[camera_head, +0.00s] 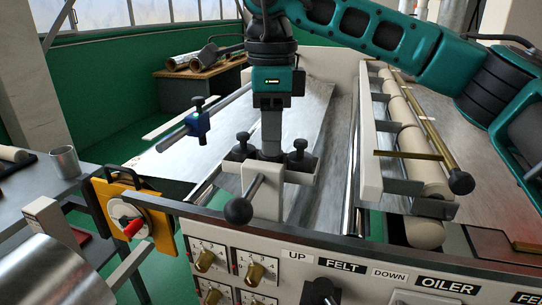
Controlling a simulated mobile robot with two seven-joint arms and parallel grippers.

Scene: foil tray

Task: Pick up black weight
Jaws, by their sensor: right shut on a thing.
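My right gripper (271,143) reaches down in the middle of the head view, its grey fingers pointing straight down. It is shut on a dark piece, taken as the black weight (265,156), of which only a little shows at the fingertips. The piece sits low among black-knobbed fittings on the near edge of the machine. Its full shape is hidden, and I cannot tell whether it is clear of the machine. My left gripper is not in view.
Black knobs (300,145) and a ball-ended lever (238,211) stand close to the fingers. A long roller (398,110) lies right. The control panel (225,262) is in front. A bench (190,85) with rolls stands behind.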

